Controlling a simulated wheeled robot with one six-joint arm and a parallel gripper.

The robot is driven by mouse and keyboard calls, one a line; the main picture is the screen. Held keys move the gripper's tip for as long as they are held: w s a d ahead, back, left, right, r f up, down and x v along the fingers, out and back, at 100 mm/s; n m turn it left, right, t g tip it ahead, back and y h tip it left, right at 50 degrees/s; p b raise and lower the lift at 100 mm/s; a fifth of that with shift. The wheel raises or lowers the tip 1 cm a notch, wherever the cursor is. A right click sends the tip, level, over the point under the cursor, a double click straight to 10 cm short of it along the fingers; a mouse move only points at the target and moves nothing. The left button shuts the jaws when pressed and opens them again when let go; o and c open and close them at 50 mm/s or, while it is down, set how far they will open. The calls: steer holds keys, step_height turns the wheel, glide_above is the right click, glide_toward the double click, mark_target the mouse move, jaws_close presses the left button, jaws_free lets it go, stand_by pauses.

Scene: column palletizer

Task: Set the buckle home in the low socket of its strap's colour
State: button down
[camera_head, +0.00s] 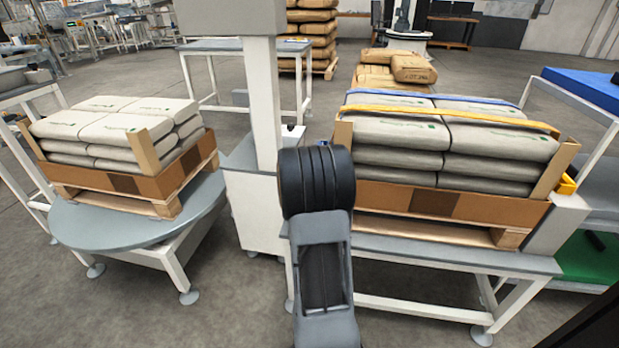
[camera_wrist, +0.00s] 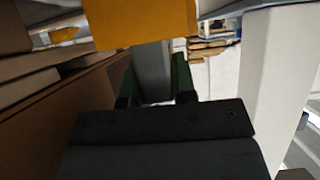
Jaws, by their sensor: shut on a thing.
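In the wrist view my gripper (camera_wrist: 155,92) has its two dark fingers shut on a grey piece (camera_wrist: 152,70), which looks like the buckle. A broad yellow-orange piece (camera_wrist: 145,22) crosses the top of that view and hides what lies behind it; I cannot tell whether it is strap or socket. In the head view a yellow-orange strap (camera_head: 450,116) and a blue strap (camera_head: 430,98) lie across the right bag stack. A yellow part (camera_head: 567,184) shows beside its right corner, by a grey block (camera_head: 558,222). My gripper cannot be made out there.
The bags (camera_head: 400,132) stand in a brown cardboard tray (camera_head: 385,197) on a pallet and white-framed table. In the wrist view a brown wall (camera_wrist: 75,105) is close on the left and a pale post (camera_wrist: 262,85) close on the right. The gap between is narrow.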

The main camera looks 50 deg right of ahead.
steer(key=c, duration=0.9)
jaws_free()
steer(key=shift+r, duration=0.3)
steer(key=shift+p+v, duration=2.5)
steer(key=shift+v, duration=3.4)
steer(key=shift+s+f, duration=0.1)
steer(key=shift+f, duration=0.05)
steer(key=shift+a, duration=0.1)
